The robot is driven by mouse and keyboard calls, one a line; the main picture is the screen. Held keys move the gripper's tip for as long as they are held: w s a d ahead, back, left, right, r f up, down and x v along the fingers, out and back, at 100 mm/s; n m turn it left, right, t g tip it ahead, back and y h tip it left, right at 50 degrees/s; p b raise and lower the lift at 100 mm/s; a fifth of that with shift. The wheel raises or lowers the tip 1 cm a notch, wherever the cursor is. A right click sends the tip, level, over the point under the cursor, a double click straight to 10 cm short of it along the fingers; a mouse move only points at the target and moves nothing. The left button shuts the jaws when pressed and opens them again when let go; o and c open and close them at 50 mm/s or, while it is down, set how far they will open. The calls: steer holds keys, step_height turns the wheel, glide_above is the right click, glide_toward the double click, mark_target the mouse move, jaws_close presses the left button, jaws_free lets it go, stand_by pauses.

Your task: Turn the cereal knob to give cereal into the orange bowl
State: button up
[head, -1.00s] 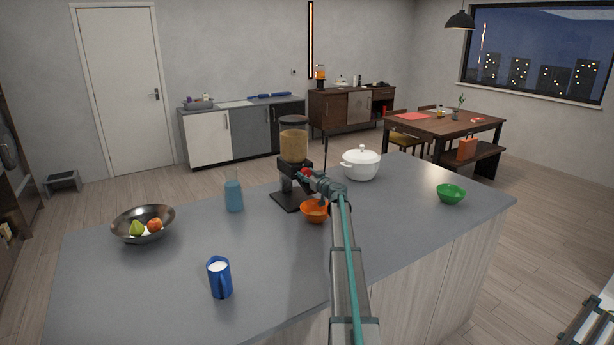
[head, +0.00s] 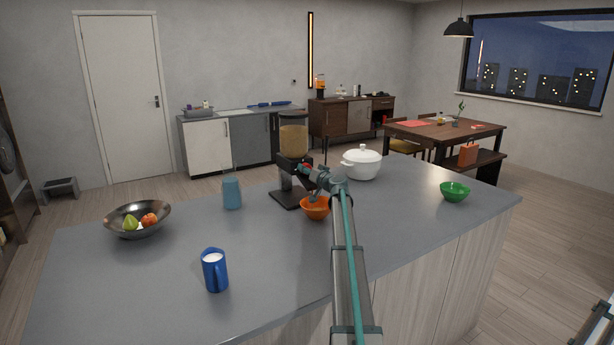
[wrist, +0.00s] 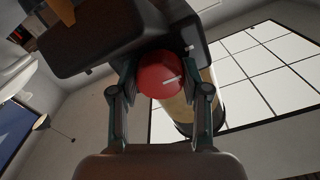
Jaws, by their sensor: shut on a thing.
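The cereal dispenser (head: 294,140) stands on the grey counter, with a clear hopper of tan cereal over a black base. Its red knob (wrist: 160,74) fills the middle of the wrist view, with a short white mark on its face. My gripper (wrist: 160,90) is shut on the knob, one finger on each side of it. In the head view my gripper (head: 313,171) reaches the dispenser's front and mostly hides the knob. The orange bowl (head: 315,208) sits on the counter below the spout area, partly covered by my arm. Its contents cannot be made out.
A white lidded pot (head: 362,162) stands right of the dispenser and a green bowl (head: 454,192) farther right. A teal cup (head: 232,193), a blue milk jug (head: 214,270) and a metal fruit bowl (head: 137,219) stand to the left. The counter's front left is clear.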

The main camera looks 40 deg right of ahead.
stand_by(0.3)
steer(key=o, duration=1.1)
steer(key=shift+o, duration=0.2)
steer(key=s+a, duration=0.1)
steer(key=s, duration=1.1)
